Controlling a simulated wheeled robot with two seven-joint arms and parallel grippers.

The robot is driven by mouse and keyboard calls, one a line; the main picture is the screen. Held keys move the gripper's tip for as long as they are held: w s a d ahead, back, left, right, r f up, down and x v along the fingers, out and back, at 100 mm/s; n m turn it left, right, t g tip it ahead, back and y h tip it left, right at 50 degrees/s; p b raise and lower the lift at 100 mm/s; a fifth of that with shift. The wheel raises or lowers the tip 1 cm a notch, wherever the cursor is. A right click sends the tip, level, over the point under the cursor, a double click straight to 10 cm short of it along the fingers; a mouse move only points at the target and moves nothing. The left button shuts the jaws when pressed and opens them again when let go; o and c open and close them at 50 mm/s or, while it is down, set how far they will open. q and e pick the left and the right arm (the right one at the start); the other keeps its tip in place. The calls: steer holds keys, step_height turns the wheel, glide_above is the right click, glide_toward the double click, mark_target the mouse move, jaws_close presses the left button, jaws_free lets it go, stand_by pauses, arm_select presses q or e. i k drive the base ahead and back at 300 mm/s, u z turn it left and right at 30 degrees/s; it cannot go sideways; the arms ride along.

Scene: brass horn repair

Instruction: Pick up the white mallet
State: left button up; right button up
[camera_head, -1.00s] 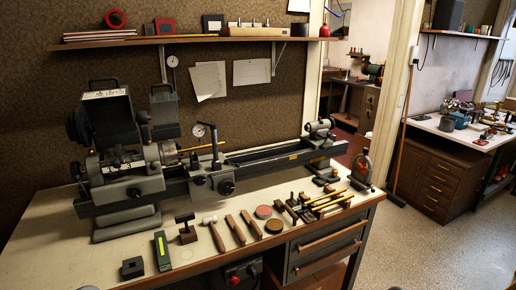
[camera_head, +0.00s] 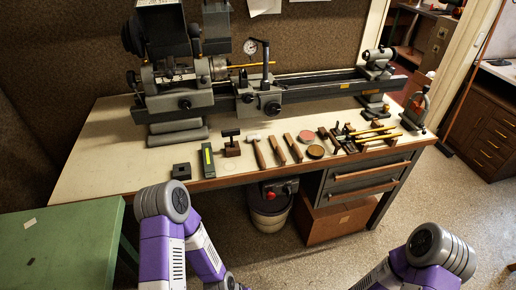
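The white mallet (camera_head: 254,138) lies on the workbench in front of the lathe, its pale head toward the back and its wooden handle toward the front edge. Two wooden-handled tools lie just to its right, and a dark block-shaped tool stands to its left. Purple and grey links of both my arms show at the bottom of the view, short of the bench. Neither gripper is in view, so I cannot see their fingers.
The workbench (camera_head: 105,150) carries a large grey lathe (camera_head: 185,95) behind the tools. A yellow-green level (camera_head: 208,160) and a black block (camera_head: 181,171) lie left of the mallet. Round tins (camera_head: 316,151) lie right. A green table (camera_head: 60,250) stands at the lower left. A bucket (camera_head: 269,213) stands underneath.

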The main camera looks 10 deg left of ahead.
mark_target(255, 138)
steer(key=z, duration=1.05)
steer(key=i, duration=1.05)
steer(key=u, duration=2.25)
